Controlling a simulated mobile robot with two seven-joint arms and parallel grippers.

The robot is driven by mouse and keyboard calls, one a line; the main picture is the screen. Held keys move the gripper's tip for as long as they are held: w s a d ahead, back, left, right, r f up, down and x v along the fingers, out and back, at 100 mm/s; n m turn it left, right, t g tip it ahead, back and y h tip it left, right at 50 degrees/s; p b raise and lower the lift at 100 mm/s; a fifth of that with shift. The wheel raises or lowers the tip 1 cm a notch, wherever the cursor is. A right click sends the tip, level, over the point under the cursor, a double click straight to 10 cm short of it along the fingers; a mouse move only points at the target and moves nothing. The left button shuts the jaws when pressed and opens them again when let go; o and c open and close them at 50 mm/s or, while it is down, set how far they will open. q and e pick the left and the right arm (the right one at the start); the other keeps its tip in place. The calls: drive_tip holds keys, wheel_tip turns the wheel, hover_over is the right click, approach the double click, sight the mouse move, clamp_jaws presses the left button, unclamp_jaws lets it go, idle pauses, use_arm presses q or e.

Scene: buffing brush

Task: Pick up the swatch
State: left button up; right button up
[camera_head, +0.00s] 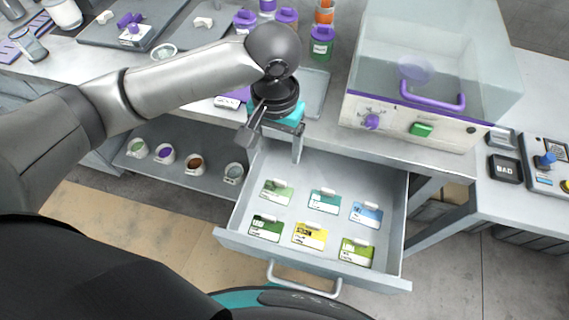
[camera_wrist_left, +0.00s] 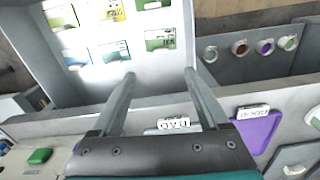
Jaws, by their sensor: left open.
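Several label-like swatches lie flat in two rows in the open drawer (camera_head: 228,232). The front row has a dark green swatch (camera_head: 266,228), a yellow swatch (camera_head: 310,235) and a green swatch (camera_head: 357,251). My left gripper (camera_head: 272,145) is open and empty above the drawer's back edge, behind the light green swatch. In the left wrist view, its fingers (camera_wrist_left: 159,73) point toward the light green swatch (camera_wrist_left: 160,39). My right gripper is not in view.
A clear-lidded machine (camera_head: 410,125) stands on the counter right of my left gripper. A shelf (camera_head: 195,185) with small cups is left of the drawer.

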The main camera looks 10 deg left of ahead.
use_arm(q)
drive_tip(key=b, duration=0.3)
hover_over(279, 183)
wheel_tip(279, 183, down, 9)
drive_tip(key=shift+f+b, duration=0.35)
drive_tip(key=shift+f, duration=0.5)
wheel_tip(279, 183, down, 4)
drive_tip(key=shift+f+b, duration=0.25)
drive_tip(key=shift+b, duration=0.65)
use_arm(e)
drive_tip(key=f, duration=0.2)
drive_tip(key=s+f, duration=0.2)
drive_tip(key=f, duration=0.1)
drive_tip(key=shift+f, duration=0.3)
use_arm(q)
clamp_jaws()
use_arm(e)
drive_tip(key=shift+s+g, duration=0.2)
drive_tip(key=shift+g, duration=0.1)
